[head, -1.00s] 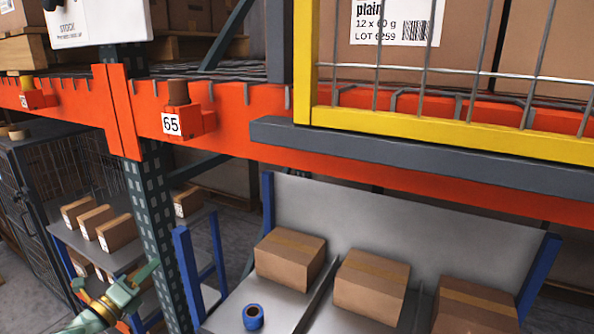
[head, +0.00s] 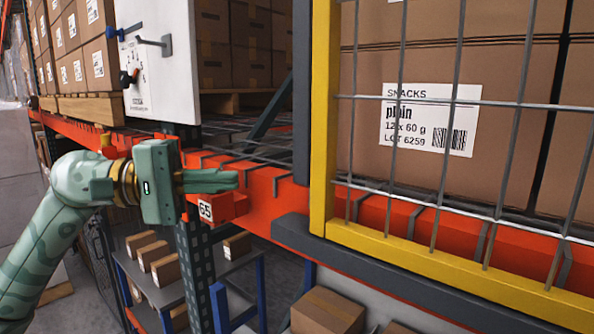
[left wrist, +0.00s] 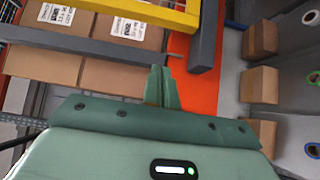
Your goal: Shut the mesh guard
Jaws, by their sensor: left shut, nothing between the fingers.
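The mesh guard (head: 322,130) is a yellow frame with grey wire mesh, at the right of the head view. Cartons labelled "SNACKS plain" show through its mesh. A dark grey surround (head: 301,90) runs along its left side and below it; I cannot tell whether the guard sits flush in it. The guard's yellow bar also crosses the top of the left wrist view (left wrist: 150,10). My left gripper (head: 238,180) is shut and empty, left of the guard and apart from it, in front of the orange beam. Its fingers point right. My right gripper is out of view.
The orange rack beam (head: 262,200) carries a "65" tag block (head: 206,208). A white panel (head: 165,70) with a dial and small levers stands behind my left gripper. Below are brown boxes (head: 327,312) and a small table (head: 190,282) with boxes.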

